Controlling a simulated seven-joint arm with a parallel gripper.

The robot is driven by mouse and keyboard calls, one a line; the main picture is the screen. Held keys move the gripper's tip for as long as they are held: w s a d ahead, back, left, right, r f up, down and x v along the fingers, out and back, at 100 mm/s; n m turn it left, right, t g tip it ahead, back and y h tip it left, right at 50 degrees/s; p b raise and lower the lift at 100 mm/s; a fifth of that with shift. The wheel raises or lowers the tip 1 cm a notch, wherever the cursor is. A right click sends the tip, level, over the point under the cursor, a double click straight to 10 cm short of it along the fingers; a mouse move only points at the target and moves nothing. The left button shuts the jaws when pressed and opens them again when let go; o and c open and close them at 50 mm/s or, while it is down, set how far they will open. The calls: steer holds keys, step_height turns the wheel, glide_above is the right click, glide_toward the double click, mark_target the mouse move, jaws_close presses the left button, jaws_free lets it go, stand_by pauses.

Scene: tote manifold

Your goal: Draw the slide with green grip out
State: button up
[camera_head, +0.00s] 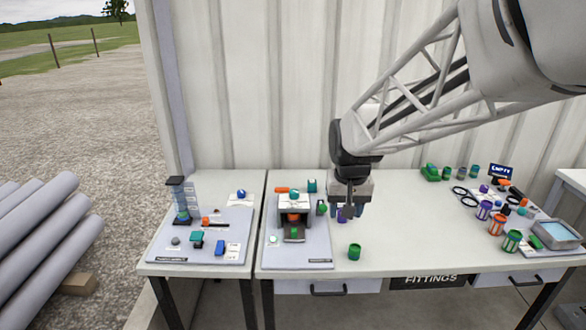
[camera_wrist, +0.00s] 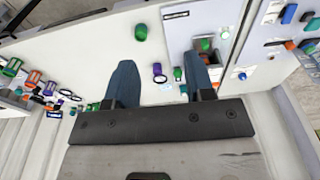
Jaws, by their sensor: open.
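The slide with the green grip (camera_head: 294,233) sits in the low front opening of a grey box-like housing (camera_head: 284,212). A dark tray-like part of the slide shows at the front, and an orange thing shows in the opening above it. In the wrist view the green grip (camera_wrist: 205,44) is small, beyond the right finger. My gripper (camera_head: 346,211) is open and empty above the table, right of the housing and apart from it. Its two blue fingers (camera_wrist: 158,66) are spread wide in the wrist view. How far the slide is drawn cannot be told.
A purple piece (camera_head: 342,215) shows near my fingertips. More small parts crowd the left table and the table's right end. The middle right of the table (camera_head: 415,225) is clear.

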steer(key=w+a+f, duration=0.5)
steer(key=w+f, duration=0.2)
steer(key=w, duration=0.4)
steer(key=g, duration=0.1)
glide_above(294, 229)
step_height(294, 229, down, 11)
steer(key=shift+f, duration=0.1)
steer(key=shift+f, duration=3.85)
jaws_close()
